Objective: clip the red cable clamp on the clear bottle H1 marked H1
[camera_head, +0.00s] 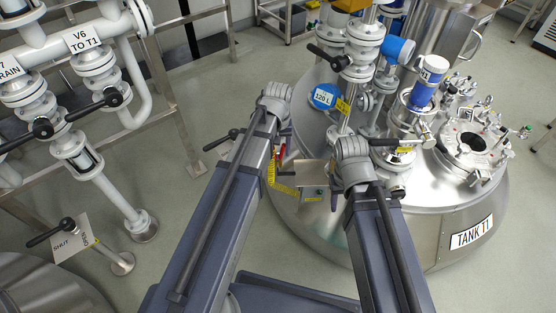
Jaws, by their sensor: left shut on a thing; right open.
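My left gripper (281,150) is below its wrist, left of the tank's top. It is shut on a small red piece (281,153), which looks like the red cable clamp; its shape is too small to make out. My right gripper (334,189) is open and mostly hidden by its own wrist, near a small plate over the tank's near left edge. I cannot make out the clear bottle H1 or its marking; my arms cover part of the tank's front.
White V6 piping (85,60) stands left. Floor between is clear.

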